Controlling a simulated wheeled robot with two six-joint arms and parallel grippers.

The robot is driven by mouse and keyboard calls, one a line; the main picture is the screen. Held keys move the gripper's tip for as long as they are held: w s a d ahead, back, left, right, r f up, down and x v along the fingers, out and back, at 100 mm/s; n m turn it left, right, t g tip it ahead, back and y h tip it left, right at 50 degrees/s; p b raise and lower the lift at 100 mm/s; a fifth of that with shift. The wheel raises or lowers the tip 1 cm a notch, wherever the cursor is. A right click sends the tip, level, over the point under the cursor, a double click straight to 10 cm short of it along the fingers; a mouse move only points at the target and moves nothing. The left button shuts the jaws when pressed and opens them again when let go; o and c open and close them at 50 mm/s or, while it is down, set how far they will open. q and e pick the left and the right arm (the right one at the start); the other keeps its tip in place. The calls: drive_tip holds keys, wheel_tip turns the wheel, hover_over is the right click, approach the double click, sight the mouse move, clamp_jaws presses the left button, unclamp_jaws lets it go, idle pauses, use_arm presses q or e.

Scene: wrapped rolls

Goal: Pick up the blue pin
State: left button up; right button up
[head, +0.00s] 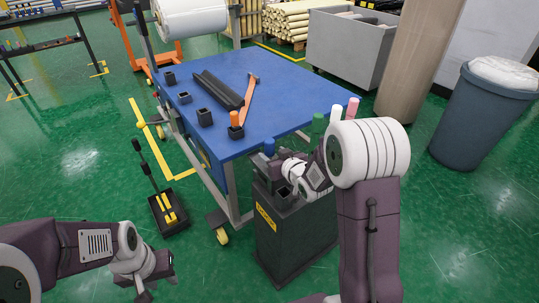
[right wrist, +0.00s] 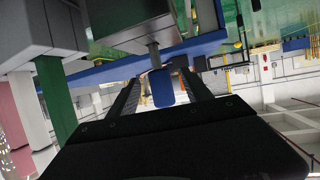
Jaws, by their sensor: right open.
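The blue pin (head: 268,147) stands upright at the near left of the dark pin stand (head: 285,228). In the right wrist view the blue pin (right wrist: 162,88) shows between my right gripper's two dark fingers, with a gap on both sides. That view is turned over, so the pin points down from its grey socket (right wrist: 153,55). My right gripper (right wrist: 163,82) is open and empty; in the head view its fingers are partly hidden by the arm and stand. My left gripper (head: 150,283) is low at the lower left, far from the pin; its jaw opening is unclear.
A green pin (head: 317,123), a white pin (head: 336,112) and a pink pin (head: 353,107) stand farther along the stand. A blue table (head: 280,85) with an orange pin (head: 235,119) in a holder is just behind. A grey bin (head: 490,115) is at right.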

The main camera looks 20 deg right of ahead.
sight(272, 154)
drive_tip(key=x, duration=0.4)
drive_tip(key=shift+s+d+f+b, duration=0.1)
drive_tip(key=shift+f+b, duration=0.05)
drive_tip(key=shift+b, duration=0.15)
clamp_jaws()
